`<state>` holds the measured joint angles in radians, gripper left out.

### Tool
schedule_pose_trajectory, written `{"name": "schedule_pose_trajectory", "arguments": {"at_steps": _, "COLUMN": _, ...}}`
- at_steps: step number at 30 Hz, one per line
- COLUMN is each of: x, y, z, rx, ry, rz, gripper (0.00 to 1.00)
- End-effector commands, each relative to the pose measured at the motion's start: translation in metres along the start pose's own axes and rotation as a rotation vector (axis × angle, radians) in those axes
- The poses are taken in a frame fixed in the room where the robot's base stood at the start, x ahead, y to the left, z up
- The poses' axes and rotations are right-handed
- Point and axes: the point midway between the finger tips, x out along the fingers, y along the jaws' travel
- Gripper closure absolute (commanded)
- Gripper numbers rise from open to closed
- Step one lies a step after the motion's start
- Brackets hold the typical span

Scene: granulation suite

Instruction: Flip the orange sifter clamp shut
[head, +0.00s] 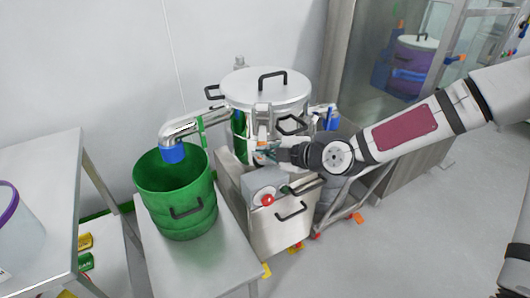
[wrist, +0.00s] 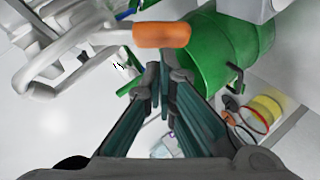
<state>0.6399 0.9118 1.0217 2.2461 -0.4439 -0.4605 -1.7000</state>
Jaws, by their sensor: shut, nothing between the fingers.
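The orange clamp handle (wrist: 162,35) shows large in the wrist view, at the end of a bent pale metal clamp arm (wrist: 75,55). It lies just beyond my gripper's fingertips (wrist: 159,76), which are together and empty. I cannot tell whether they touch the handle. In the head view my gripper (head: 268,153) is at the front of the steel sifter (head: 266,88), below its lid. The clamp is small there and partly hidden by my gripper, so how far it is swung open is unclear.
A green drum (head: 165,217) stands on a bench to the left, under the sifter's blue-ended outlet pipe (head: 172,153). A control box with a red button (head: 267,199) sits just below my gripper. A white table (head: 45,200) is at far left. Floor at right is clear.

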Motion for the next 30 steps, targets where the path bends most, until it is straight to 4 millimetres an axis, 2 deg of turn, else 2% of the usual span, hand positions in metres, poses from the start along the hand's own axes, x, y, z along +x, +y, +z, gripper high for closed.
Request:
{"name": "schedule_pose_trajectory", "arguments": {"at_steps": 13, "x": 0.002, "y": -0.001, "z": 0.002, "rx": -0.011, "ry": -0.002, "rz": 0.010, "gripper": 1.00}}
{"name": "schedule_pose_trajectory", "arguments": {"at_steps": 22, "x": 0.013, "y": -0.011, "z": 0.011, "rx": -0.104, "ry": 0.000, "rz": 0.098, "gripper": 1.00}}
{"name": "schedule_pose_trajectory", "arguments": {"at_steps": 30, "x": 0.021, "y": -0.015, "z": 0.021, "rx": -0.099, "ry": 0.000, "rz": 0.098, "gripper": 1.00}}
